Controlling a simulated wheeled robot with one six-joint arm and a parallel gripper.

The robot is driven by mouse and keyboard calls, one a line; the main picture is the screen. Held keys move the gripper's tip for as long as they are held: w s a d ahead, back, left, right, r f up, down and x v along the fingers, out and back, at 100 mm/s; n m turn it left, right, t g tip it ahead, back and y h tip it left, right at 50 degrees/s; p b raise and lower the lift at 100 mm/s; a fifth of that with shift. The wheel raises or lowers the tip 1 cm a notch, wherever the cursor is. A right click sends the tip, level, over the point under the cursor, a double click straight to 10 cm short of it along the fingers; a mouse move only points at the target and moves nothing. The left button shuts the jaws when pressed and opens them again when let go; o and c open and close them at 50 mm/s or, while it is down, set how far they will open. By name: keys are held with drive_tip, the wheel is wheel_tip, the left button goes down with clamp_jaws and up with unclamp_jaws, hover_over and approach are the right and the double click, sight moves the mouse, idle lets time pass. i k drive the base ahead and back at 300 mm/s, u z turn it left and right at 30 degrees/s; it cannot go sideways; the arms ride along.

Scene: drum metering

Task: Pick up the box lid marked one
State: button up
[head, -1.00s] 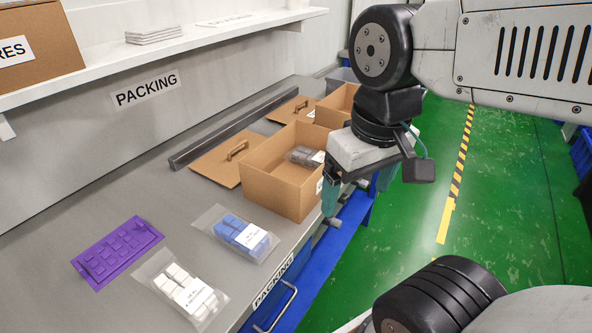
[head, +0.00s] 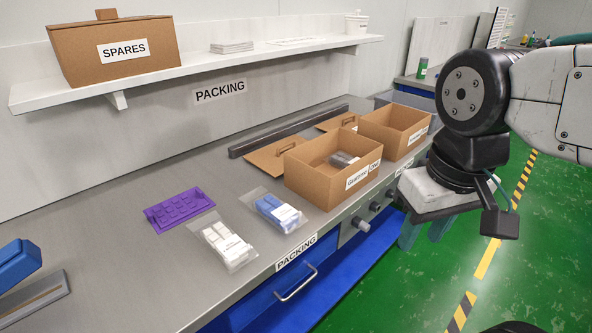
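Two flat brown cardboard lids with handles lie on the bench behind the open boxes. The nearer lid (head: 266,160) is partly hidden by the nearer open box (head: 312,186), whose front label seems to read ONE. The farther lid (head: 326,125) lies behind the second open box (head: 384,132), mostly hidden. I see no readable mark on either lid. My gripper (head: 422,243) hangs past the bench's front edge, right of the boxes and clear of both lids. Its two teal fingers point down, stand apart and hold nothing visible.
A dark metal bar (head: 290,130) lies behind the lids. A purple tray (head: 179,208) and bagged blue (head: 274,210) and white parts (head: 223,242) lie left of the boxes. A shelf (head: 210,62) carrying a closed SPARES box (head: 118,52) overhangs the back.

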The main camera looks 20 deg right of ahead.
sight(269, 158)
drive_tip(key=u, duration=0.05)
drive_tip(key=k, duration=0.65)
drive_tip(key=z, duration=1)
drive_tip(key=i, duration=1.3)
drive_tip(key=u, duration=0.75)
drive_tip(key=i, duration=0.65)
drive_tip(key=u, duration=0.8)
